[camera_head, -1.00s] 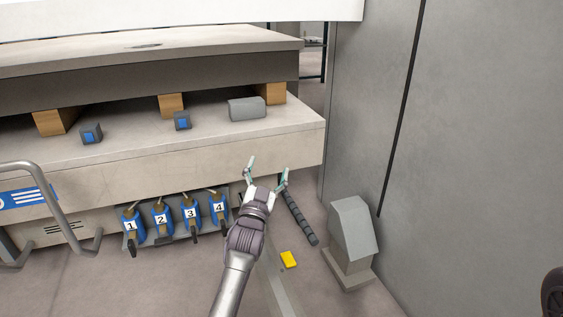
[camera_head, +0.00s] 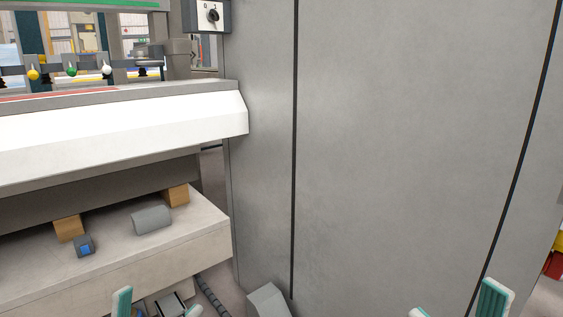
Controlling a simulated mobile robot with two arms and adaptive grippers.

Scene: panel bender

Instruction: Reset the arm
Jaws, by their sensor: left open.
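My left gripper (camera_head: 158,306) shows at the bottom edge, left of the middle. Only its two green-and-white fingertips are visible; they stand apart with nothing seen between them. My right gripper (camera_head: 457,306) shows at the bottom right edge. Its two similar fingertips are also apart, and it looks empty. Both arms behind the fingertips are below the picture. The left fingertips appear in front of the floor area below the machine ledge (camera_head: 190,240).
A tall grey cabinet (camera_head: 390,150) fills the middle and right. On the ledge are wooden blocks (camera_head: 69,228), a small blue-faced block (camera_head: 84,247) and a grey rounded block (camera_head: 151,219). A white beam (camera_head: 120,130) hangs above. A grey pedestal (camera_head: 268,301) stands at the cabinet's foot.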

